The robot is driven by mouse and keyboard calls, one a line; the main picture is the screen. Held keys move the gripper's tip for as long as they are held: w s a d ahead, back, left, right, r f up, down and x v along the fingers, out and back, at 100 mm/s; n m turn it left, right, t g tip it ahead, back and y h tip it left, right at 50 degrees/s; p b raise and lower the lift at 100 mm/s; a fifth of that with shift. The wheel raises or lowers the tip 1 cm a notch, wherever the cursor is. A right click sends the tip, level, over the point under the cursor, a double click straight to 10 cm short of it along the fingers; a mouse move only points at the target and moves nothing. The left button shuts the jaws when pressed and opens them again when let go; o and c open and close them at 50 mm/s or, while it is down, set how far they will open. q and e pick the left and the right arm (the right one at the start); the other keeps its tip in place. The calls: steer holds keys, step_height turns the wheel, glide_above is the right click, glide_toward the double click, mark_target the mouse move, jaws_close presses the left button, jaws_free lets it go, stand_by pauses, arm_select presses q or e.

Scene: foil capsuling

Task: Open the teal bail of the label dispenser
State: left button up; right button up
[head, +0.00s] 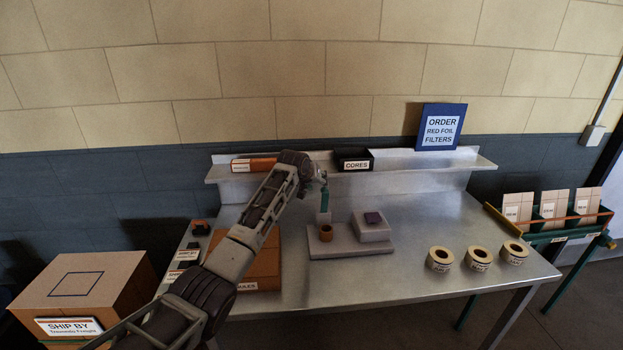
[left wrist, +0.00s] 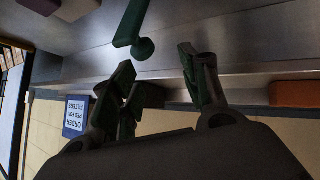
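The label dispenser (head: 349,249) is a light grey base on the steel table in the head view, with a post, a round brown piece and a raised block on it. Its teal bail (head: 324,201) stands up at the post. In the left wrist view the bail (left wrist: 131,28) shows as a green-teal bar with a rounded end. My left gripper (left wrist: 158,75) is open and empty, its fingers apart, with the bail's rounded end just beyond the fingertips and not touching as far as I can see. In the head view the left gripper is mostly hidden behind the wrist. My right gripper is not in view.
A dark CORES bin (head: 355,161) and an orange bin (head: 253,164) sit on the back shelf (head: 425,160). A brown box (head: 262,268) is beside my left arm. Three label rolls (head: 478,259) stand at the right.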

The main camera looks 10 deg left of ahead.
arm_select(q)
steer(key=shift+v, duration=2.8)
steer(key=shift+c, duration=0.4)
